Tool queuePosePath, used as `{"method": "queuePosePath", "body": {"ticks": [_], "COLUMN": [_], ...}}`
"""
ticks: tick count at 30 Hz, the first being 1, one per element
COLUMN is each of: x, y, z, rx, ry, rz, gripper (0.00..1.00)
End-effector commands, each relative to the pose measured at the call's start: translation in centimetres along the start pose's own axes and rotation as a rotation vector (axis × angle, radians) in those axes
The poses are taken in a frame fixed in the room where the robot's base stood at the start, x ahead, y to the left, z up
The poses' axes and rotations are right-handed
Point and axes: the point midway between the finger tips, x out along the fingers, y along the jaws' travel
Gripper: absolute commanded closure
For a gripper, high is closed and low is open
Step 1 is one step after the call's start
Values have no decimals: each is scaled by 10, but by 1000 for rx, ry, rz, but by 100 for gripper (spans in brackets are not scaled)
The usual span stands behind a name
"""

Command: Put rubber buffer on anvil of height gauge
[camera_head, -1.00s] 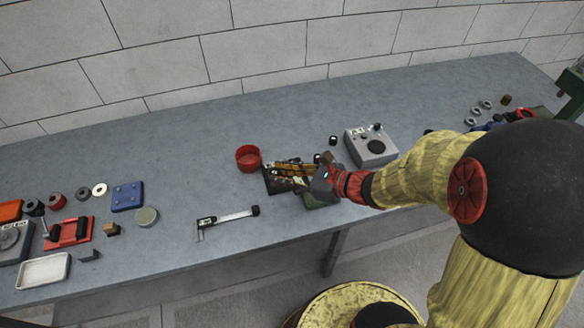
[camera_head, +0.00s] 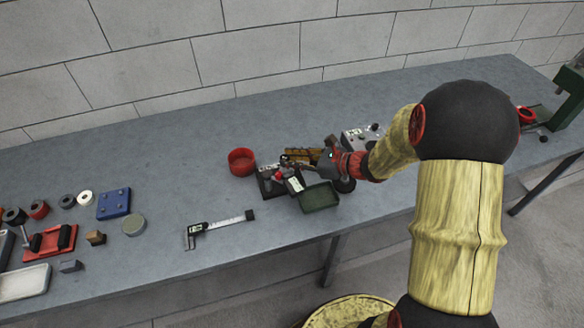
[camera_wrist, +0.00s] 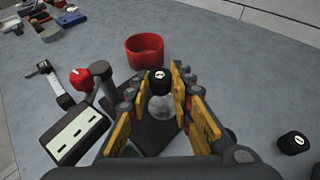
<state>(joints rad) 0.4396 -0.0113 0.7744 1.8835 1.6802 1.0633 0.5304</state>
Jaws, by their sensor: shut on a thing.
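The rubber buffer (camera_wrist: 158,78), a small black cylinder with a white mark on top, is between my gripper's yellow finger pads in the wrist view. My gripper (camera_wrist: 165,85) is shut on it. Beneath the buffer is a pale grey round surface, perhaps the anvil (camera_wrist: 161,106); I cannot tell whether they touch. The height gauge (camera_wrist: 75,134) has a black body with a pale display, a post and a red knob, left of my fingers. In the head view my gripper (camera_head: 318,158) is at the right of the height gauge (camera_head: 272,187) and partly hides it.
A red cup (camera_head: 242,162) stands behind the gauge. A green tray (camera_head: 320,198) is in front, and a grey box (camera_head: 362,136) is behind my arm. Another black cylinder (camera_wrist: 293,143) stands on the table at right.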

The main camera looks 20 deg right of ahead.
Motion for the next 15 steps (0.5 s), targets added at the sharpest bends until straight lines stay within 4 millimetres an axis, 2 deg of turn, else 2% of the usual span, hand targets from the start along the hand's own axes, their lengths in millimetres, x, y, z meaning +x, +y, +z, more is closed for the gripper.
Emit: {"method": "queuePosePath", "body": {"ticks": [7, 15], "x": [14, 14], "y": [-3, -3], "z": [-33, -33], "rx": [2, 1], "ry": [1, 1], "rz": [1, 1], "gripper": [95, 95]}}
